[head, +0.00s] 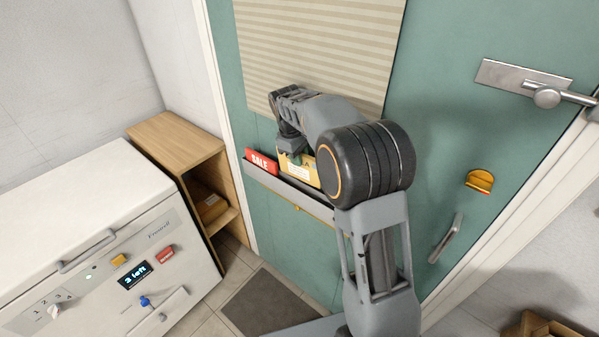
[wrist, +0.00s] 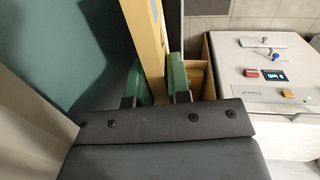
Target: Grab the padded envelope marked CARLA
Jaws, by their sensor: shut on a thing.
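A yellow padded envelope (head: 299,171) with a white label stands in the grey rack (head: 262,176) on the teal door, left of my arm. Dark lettering along its top is partly hidden by my gripper, so I cannot read the full name. My gripper (head: 289,146) reaches down to the envelope's top from above. In the wrist view the green fingers of my gripper (wrist: 154,82) sit on either side of the yellow envelope (wrist: 145,40), shut on it. Its lower part is hidden by the rack in the head view.
A red SALE item (head: 261,162) stands in the rack just left of the envelope. A striped panel (head: 320,45) covers the door behind. A wooden shelf unit (head: 178,143) and a white machine (head: 90,235) stand left. A door handle (head: 545,95) is at right.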

